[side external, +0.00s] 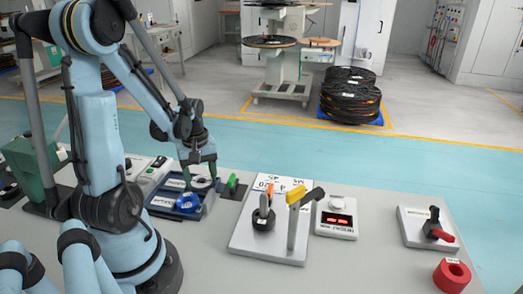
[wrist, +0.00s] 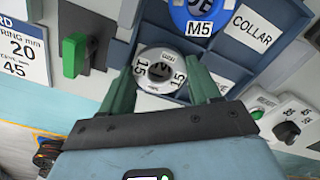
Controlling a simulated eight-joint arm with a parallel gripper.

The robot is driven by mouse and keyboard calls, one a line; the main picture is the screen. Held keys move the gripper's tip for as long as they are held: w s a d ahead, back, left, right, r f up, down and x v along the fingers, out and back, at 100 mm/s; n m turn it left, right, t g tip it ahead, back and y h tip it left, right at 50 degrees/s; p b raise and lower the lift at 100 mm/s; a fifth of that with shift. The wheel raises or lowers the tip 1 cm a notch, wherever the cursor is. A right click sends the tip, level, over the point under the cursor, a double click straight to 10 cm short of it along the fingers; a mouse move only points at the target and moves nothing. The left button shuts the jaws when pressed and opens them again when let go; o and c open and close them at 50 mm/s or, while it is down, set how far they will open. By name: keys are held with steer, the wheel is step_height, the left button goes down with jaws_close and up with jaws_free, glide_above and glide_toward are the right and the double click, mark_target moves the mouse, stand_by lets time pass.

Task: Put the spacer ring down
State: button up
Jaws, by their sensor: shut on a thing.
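A light grey spacer ring marked 15 (wrist: 148,57) is between the green fingers of my gripper (wrist: 165,62), which is shut on it. The ring is over or in a compartment of the dark blue tray (wrist: 232,50); I cannot tell whether it touches the tray floor. In the side view my gripper (side external: 200,178) points down at the tray (side external: 206,206), with the pale ring (side external: 201,183) at its fingertips. A blue round part marked M5 (wrist: 195,14) lies in the neighbouring compartment. It also shows in the side view (side external: 187,202).
A green knob (wrist: 75,55) stands beside the tray. A grey plate (side external: 270,248) carries a black spindle with an orange piece and a yellow-topped post. Bare table lies between.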

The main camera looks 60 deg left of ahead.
steer(key=shift+f, duration=0.8)
steer(key=o, duration=1.1)
steer(key=shift+c, duration=0.2)
step_height(320, 180, up, 13)
steer(key=w+d+m+t, duration=0.2)
steer(key=d+m, duration=0.3)
steer(key=d, duration=0.1)
steer(key=w+d+m+t, duration=0.2)
steer(key=w+d+m, duration=0.1)
steer(key=d+m, duration=0.2)
steer(key=w+d+r+m+t, duration=0.1)
steer(key=w+d+m+t, duration=0.2)
steer(key=d+m, duration=0.3)
steer(key=shift+w+d, duration=0.1)
steer(key=shift+d, duration=1.6)
